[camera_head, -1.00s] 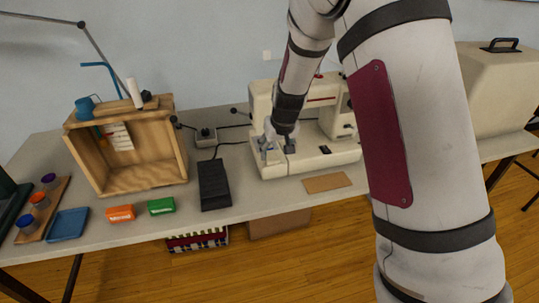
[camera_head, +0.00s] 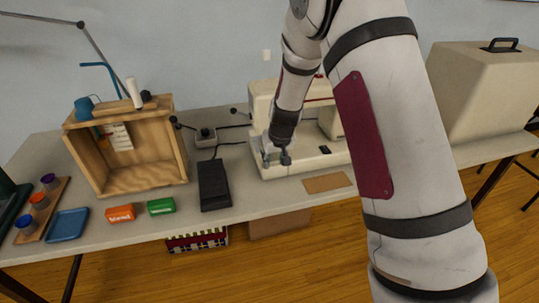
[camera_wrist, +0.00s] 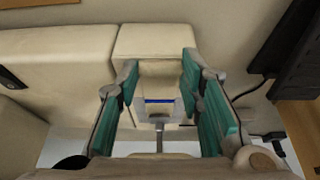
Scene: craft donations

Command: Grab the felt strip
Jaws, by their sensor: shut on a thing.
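My gripper (camera_head: 277,158) is at the left end of the sewing machine (camera_head: 310,162), low over its bed. In the wrist view, its teal-padded fingers (camera_wrist: 160,82) stand on both sides of a pale piece with a dark blue band (camera_wrist: 160,101), and they are shut on it. I cannot tell whether this piece is the felt strip or part of the machine. Its edges blend into the cream machine behind it. In the head view my fingers hide it. No other thing is clearly a felt strip.
A flat tan rectangle (camera_head: 327,182) lies before the machine. A black pedal (camera_head: 214,185), green box (camera_head: 161,206), orange box (camera_head: 120,213), blue tray (camera_head: 67,225) and open wooden crate (camera_head: 150,178) stand to the left. A cream case (camera_head: 480,90) stands at right.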

